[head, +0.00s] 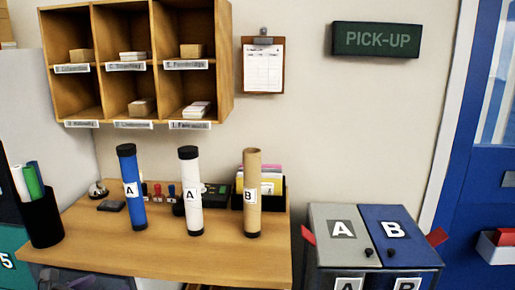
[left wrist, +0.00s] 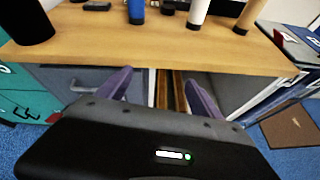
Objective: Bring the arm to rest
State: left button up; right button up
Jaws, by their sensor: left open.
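My left gripper (left wrist: 158,80) shows in the left wrist view with its two purple-grey fingers spread apart. It is open and nothing is between the fingers. It is in front of the wooden table (head: 180,258), whose front edge also shows ahead of it in the left wrist view (left wrist: 210,62). My right gripper is in neither view. On the table stand a blue tube (head: 131,188) labelled A, a white tube (head: 190,192) labelled A and a brown tube (head: 251,194) labelled B. All three are upright and apart from the gripper.
A black holder (head: 42,220) with rolls stands at the table's left. A black tray (head: 277,198) with papers is behind the brown tube. Lidded bins A (head: 341,229) and B (head: 394,228) stand at the right. Cubbies (head: 125,15) hang above. The table's front strip is clear.

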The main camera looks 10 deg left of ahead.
pick_arm(q)
jog(key=s+d+f+m+g, duration=0.35)
jog(key=f+m, duration=0.55)
jog(key=f, duration=0.3)
jog(key=s+d+f+m+g, duration=0.2)
jog(key=d+f+m+g, duration=0.25)
jog(key=f+m, duration=0.7)
jog(key=s+d+f+m+g+h, duration=0.1)
jog(key=s+d+f+m, duration=0.1)
jog(key=d+f+m, duration=0.35)
jog(key=s+d+f+m+g+h, duration=0.1)
jog(key=s+d+f+m, duration=0.15)
jog(key=d+f, duration=0.55)
jog(key=s+d+f+m+g+h, duration=0.1)
jog(key=s+d+m, duration=0.3)
jog(key=s+d, duration=0.5)
jog(key=d+f+g, duration=0.1)
jog(key=d, duration=0.2)
jog(key=shift+s+f+h, duration=0.15)
jog(key=shift+s+h, duration=0.1)
jog(key=shift+h, duration=0.15)
jog(key=shift+c, duration=0.2)
